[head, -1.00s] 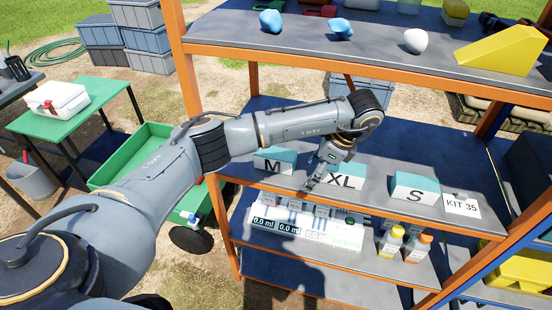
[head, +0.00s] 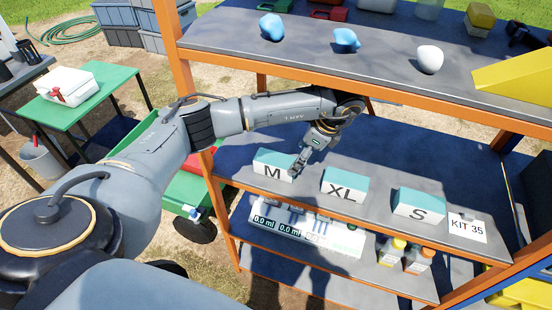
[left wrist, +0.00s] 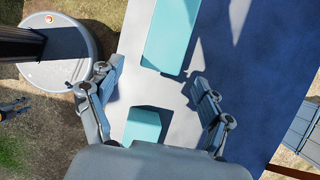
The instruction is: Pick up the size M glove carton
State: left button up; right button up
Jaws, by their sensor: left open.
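The size M glove carton (head: 272,168), a white box with a teal top, stands at the left end of the middle shelf. My left gripper (head: 298,168) is pointed down by its right edge and hides part of that side. In the left wrist view the jaws (left wrist: 158,103) are apart with nothing gripped. That view shows a long teal carton top (left wrist: 172,38) ahead of the fingers and another teal top (left wrist: 142,125) low between them, partly hidden by the gripper body. No size labels are readable there.
The upper shelf (head: 310,62) overhangs behind my arm. An orange post (head: 166,40) stands at the left. The shelf behind the cartons is clear.

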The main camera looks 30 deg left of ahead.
aim_at(277, 159)
pick_arm(q)
jog(key=a, duration=0.1)
jog(key=a+p, duration=0.1)
jog(key=a, duration=0.2)
jog(key=shift+s+a+p, duration=0.2)
jog(key=shift+s+p, duration=0.15)
jog(key=shift+s, duration=0.05)
jog(key=shift+s+a+f, duration=0.1)
jog(key=shift+a+f, duration=0.1)
jog(key=shift+a, duration=0.1)
jog(key=p+x, duration=0.1)
jog(key=x, duration=0.3)
jog(key=shift+a+f+p, duration=0.15)
jog(key=shift+f+p, duration=0.15)
jog(key=shift+p, duration=0.1)
pick_arm(e)
jog(key=r, duration=0.4)
jog(key=shift+w+r, duration=0.1)
jog(key=shift+w, duration=0.1)
jog(key=shift+s+a, duration=0.1)
pick_arm(q)
jog(key=shift+f+b, duration=0.3)
pick_arm(e)
jog(key=shift+f, duration=0.3)
pick_arm(q)
jog(key=shift+c, duration=0.4)
jog(key=c, duration=1.2)
jog(key=shift+r, duration=0.1)
